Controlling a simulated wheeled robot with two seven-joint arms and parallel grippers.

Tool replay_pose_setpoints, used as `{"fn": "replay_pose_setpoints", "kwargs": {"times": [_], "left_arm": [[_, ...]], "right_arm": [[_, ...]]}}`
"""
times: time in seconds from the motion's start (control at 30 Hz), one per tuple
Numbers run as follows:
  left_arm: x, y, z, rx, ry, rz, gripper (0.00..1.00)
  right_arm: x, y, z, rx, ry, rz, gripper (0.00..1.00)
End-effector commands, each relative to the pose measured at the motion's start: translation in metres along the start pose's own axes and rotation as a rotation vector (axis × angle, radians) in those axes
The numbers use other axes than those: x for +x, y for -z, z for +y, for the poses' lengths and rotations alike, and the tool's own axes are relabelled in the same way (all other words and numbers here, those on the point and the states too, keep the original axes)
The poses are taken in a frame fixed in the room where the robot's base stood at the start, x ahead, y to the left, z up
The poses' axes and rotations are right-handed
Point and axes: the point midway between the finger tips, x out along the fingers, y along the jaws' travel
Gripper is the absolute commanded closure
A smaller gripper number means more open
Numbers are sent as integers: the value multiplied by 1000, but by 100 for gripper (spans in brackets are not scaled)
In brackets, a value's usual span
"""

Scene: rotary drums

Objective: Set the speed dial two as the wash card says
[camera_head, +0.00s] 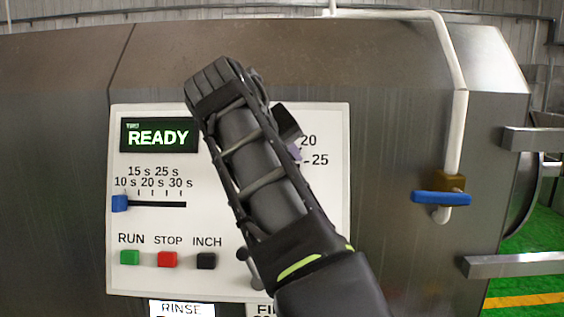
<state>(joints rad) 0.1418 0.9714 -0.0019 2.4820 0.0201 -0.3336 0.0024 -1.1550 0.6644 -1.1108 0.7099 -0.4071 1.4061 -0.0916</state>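The dial on the white control panel (335,200) is mostly hidden behind my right arm. Only its scale marks "20" and "25" and a small purple piece (294,153), possibly of its knob, show at the arm's right edge. My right arm comes in from the lower right and crosses the panel. A dark block (286,122), which seems to be part of my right gripper, sticks out close to the purple piece. I cannot see its fingertips clearly, or whether they touch the knob. The wash card is not in view. My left gripper is not in view.
The display (158,137) reads READY. A slider with a blue handle (120,203) stands at its left end, above green, red and black buttons. A RINSE card (182,308) is cut off below. A blue valve lever (441,198) on a white pipe stands at right.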

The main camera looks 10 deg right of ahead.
Motion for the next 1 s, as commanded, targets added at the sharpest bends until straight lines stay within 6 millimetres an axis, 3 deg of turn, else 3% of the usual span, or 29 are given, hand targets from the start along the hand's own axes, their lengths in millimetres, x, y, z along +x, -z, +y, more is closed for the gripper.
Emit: {"fn": "replay_pose_setpoints", "kwargs": {"times": [0.5, 0.53, 0.77, 1.0], "left_arm": [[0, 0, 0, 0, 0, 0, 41], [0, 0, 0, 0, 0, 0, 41], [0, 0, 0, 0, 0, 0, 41], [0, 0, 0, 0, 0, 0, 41]], "right_arm": [[1, -1, 0, 29, 11, -5, 100], [1, -1, 0, 28, 11, -5, 61], [1, -1, 0, 27, 11, -5, 42], [1, -1, 0, 26, 11, -4, 41]]}}
